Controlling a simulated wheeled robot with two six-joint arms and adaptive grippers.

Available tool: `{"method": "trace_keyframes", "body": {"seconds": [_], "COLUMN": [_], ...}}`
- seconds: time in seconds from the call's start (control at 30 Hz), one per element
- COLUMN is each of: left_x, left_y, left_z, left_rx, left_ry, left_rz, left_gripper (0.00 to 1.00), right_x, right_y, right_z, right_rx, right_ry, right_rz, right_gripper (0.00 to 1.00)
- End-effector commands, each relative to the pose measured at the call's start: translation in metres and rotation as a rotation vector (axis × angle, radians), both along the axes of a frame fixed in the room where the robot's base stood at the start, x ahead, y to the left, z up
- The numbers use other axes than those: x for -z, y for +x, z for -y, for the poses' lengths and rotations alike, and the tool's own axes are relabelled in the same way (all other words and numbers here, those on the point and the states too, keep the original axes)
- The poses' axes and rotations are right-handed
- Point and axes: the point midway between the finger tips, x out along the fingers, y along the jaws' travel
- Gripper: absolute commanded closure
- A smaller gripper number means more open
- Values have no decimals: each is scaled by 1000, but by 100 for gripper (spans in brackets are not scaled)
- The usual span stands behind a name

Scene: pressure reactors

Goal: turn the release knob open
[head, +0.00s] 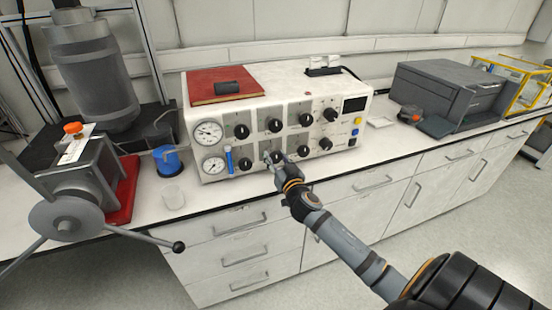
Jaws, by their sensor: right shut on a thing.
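A white control box (285,97) stands on the bench with two rows of black knobs on its front. My right gripper (275,160) reaches in from the lower right. Its fingers are shut on the second knob from the left in the lower row and mostly hide it. The labels are too small to read, so I cannot tell by name which one is the release knob, nor how far the held knob is turned. My left gripper is not in view.
Two gauges (208,133) sit at the box's left end. A red book (222,82) lies on top. A dark grey case (440,92) stands right.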

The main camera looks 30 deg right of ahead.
Motion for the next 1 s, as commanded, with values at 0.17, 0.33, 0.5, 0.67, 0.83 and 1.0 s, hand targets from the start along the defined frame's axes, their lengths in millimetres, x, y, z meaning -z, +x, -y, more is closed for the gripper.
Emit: {"method": "trace_keyframes", "body": {"seconds": [0.17, 0.33, 0.5, 0.67, 0.83, 1.0], "left_x": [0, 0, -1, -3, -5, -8], "left_y": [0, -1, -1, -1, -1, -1], "left_z": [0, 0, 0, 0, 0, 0], "left_rx": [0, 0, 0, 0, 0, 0], "left_ry": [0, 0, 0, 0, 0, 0], "left_rz": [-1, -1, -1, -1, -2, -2], "left_gripper": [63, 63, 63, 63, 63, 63], "right_x": [0, 0, 0, 0, 0, -1], "right_y": [0, 0, 0, 0, 0, 0], "right_z": [0, 0, 0, -1, -1, -1], "right_rx": [0, 0, 0, 0, 0, -1], "right_ry": [-7, -50, -147, -280, -438, -595], "right_rz": [-2, -12, -36, -68, -106, -143], "right_gripper": [91, 91, 91, 91, 91, 91]}}
